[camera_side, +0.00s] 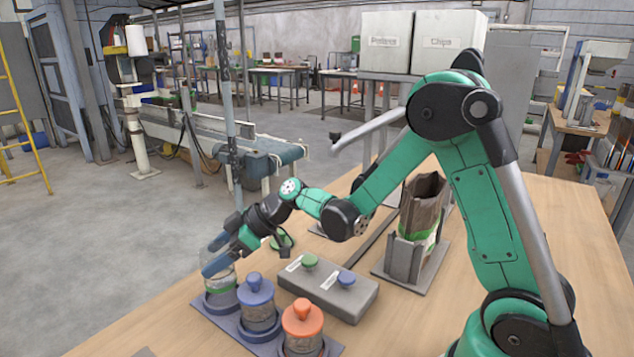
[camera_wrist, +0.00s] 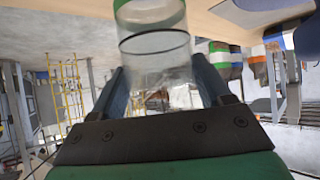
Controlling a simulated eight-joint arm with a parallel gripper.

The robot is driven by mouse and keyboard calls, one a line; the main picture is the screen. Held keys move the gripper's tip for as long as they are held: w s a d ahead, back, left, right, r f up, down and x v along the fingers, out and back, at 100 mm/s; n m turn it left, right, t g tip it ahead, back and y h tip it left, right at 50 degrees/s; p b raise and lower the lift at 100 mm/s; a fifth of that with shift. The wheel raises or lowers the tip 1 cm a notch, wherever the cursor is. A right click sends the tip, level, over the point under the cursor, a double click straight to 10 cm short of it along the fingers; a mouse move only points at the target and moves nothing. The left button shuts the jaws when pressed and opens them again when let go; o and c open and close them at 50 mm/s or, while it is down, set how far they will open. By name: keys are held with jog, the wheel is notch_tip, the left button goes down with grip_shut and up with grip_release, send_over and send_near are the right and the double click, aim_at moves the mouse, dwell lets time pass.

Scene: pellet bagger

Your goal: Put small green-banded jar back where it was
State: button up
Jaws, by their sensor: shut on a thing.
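The small green-banded jar (camera_side: 221,283) is clear, with its green band low on its side. My gripper (camera_side: 214,256) is shut on it, one finger on each side, at the left end of a dark tray (camera_side: 237,327). The jar's bottom is at or just above the tray's left place; I cannot tell whether it rests there. In the wrist view, the jar (camera_wrist: 157,50) stands between both fingers, with its green band toward the table. No lid shows on it, and its contents are unclear.
A blue-lidded jar (camera_side: 257,303) stands close beside it, then an orange-lidded jar (camera_side: 302,328). Behind is a grey block (camera_side: 328,290) with green and blue knobs. A dark open bag (camera_side: 422,205) stands in a grey holder (camera_side: 408,258). A green disc (camera_side: 282,241) lies near my wrist.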

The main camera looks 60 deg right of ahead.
jog(key=shift+f, duration=1.7)
jog(key=shift+f, duration=0.1)
jog(key=o, duration=1.5)
jog(key=shift+c, duration=0.2)
